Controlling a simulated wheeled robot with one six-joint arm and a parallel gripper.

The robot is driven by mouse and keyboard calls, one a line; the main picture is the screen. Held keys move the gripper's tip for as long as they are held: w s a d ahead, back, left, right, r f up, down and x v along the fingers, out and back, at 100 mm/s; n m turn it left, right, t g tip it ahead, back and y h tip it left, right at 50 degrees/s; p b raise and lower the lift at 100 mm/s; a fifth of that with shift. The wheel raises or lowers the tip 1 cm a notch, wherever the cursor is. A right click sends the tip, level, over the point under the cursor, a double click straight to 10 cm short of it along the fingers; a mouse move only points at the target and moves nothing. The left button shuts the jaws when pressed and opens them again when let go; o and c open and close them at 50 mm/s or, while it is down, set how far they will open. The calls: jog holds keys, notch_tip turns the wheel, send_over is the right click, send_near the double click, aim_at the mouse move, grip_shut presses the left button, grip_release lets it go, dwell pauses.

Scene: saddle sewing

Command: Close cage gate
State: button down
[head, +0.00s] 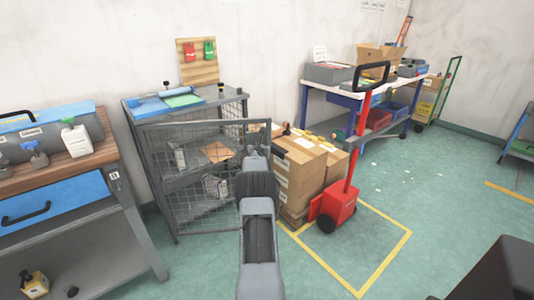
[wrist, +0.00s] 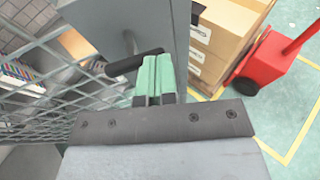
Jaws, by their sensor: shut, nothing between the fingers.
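The grey wire-mesh cage gate (head: 205,170) stands across the front of the grey cage (head: 243,103) in the head view. Its right edge stands out from the cage's right post, so it looks ajar. Part of that edge is hidden behind my arm. In the wrist view the mesh (wrist: 50,90) fills the left side, beside a flat grey frame (wrist: 135,20). A black handle (wrist: 127,64) sticks out there. My gripper (wrist: 155,64) is shut and empty, its green fingers at the handle's right end; I cannot tell whether they touch.
Stacked cardboard boxes (head: 300,165) and a red hand truck (head: 338,205) stand just right of the gate. A workbench (head: 75,225) with a blue drawer stands at left. The green floor inside the yellow outline (head: 385,262) is partly clear.

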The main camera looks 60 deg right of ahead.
jog(key=shift+w+d, duration=0.5)
jog(key=shift+d, duration=0.15)
jog(key=shift+s+f, duration=0.1)
